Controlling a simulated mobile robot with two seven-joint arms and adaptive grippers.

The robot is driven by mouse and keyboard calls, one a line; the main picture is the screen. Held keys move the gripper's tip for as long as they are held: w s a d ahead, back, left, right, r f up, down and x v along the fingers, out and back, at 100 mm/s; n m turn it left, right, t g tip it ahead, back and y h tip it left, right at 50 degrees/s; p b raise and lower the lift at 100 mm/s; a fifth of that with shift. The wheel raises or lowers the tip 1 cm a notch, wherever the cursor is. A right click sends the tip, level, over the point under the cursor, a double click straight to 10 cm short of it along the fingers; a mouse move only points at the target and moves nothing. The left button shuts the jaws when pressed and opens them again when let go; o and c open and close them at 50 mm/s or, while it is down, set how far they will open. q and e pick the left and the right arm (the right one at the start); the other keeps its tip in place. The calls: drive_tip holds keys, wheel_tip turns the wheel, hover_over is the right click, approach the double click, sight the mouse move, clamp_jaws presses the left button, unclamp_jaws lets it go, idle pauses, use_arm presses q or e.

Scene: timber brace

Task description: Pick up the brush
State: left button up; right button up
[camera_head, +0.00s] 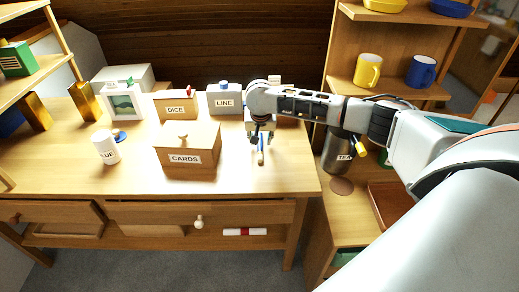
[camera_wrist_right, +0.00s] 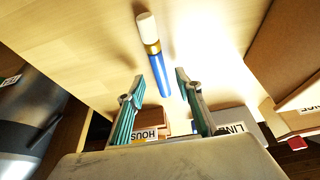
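The brush lies on the wooden table, with a blue handle, a gold band and pale bristles. In the head view the brush (camera_head: 261,156) is partly hidden by my right gripper (camera_head: 262,134), which points down over its handle. In the right wrist view the brush (camera_wrist_right: 158,68) runs from top centre down between the fingertips of my right gripper (camera_wrist_right: 160,84). The fingers stand apart, with a gap on both sides of the blue handle, and nothing is held. My left gripper is not in view.
The CARDS box (camera_head: 188,145) stands left of the brush. The DICE box (camera_head: 176,105), LINE box (camera_head: 225,100) and a HOUSE-like labelled box (camera_wrist_right: 146,132) stand behind. A metal TEA canister (camera_head: 337,152) stands to the right. The table front is clear.

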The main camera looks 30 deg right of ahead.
sight(260, 143)
drive_tip(key=shift+w+d+f, duration=0.1)
drive_tip(key=shift+w+f, duration=0.15)
drive_tip(key=shift+f, duration=0.4)
clamp_jaws()
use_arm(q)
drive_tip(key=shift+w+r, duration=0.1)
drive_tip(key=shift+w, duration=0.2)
use_arm(e)
drive_tip(key=shift+r, duration=0.1)
drive_tip(key=shift+r, duration=0.1)
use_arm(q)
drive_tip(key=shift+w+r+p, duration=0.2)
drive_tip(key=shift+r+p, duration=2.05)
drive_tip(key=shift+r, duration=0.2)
use_arm(e)
wheel_tip(260, 143, up, 20)
